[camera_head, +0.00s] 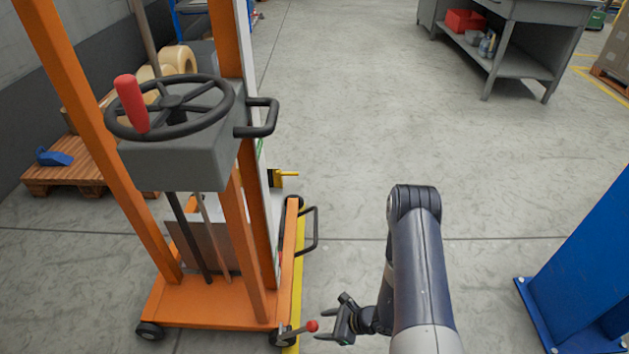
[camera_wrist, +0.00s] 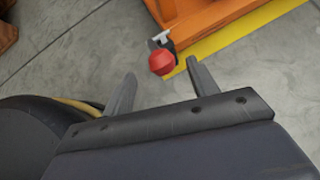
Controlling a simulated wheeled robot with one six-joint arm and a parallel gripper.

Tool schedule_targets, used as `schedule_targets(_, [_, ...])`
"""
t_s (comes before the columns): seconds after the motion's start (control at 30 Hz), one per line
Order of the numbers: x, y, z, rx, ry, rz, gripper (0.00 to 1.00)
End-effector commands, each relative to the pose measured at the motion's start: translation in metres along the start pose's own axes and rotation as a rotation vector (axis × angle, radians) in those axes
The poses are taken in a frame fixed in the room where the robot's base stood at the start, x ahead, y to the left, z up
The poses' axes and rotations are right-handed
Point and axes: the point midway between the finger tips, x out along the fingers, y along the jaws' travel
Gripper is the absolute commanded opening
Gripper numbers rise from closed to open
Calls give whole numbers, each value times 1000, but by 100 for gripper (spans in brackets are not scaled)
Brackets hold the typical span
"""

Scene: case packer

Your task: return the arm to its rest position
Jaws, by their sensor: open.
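My arm (camera_head: 418,262) reaches forward from the bottom of the head view and bends down at its elbow. My gripper (camera_head: 328,320) hangs low at the left of the arm, near the front right corner of an orange wheeled machine (camera_head: 215,300). Its two fingers are spread and nothing is between them. In the wrist view my gripper (camera_wrist: 160,90) also shows open and empty. A red ball knob (camera_head: 312,326) on a lever sits just left of the fingertips. The knob also shows beyond the fingers in the wrist view (camera_wrist: 162,63), apart from them.
The orange machine carries a black handwheel (camera_head: 215,112) with a red grip (camera_head: 131,103). A blue post (camera_head: 590,265) stands at the right. A grey workbench (camera_head: 520,65) is at the back right. A pallet (camera_head: 70,180) lies at the left. The middle floor is clear.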

Motion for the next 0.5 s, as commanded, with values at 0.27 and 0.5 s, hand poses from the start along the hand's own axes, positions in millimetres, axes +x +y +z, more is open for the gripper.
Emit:
schedule_targets(0.27, [46, 0, -1, -3, 0, 1, 56])
schedule_targets(0.5, [60, -1, -3, 2, 1, -2, 56])
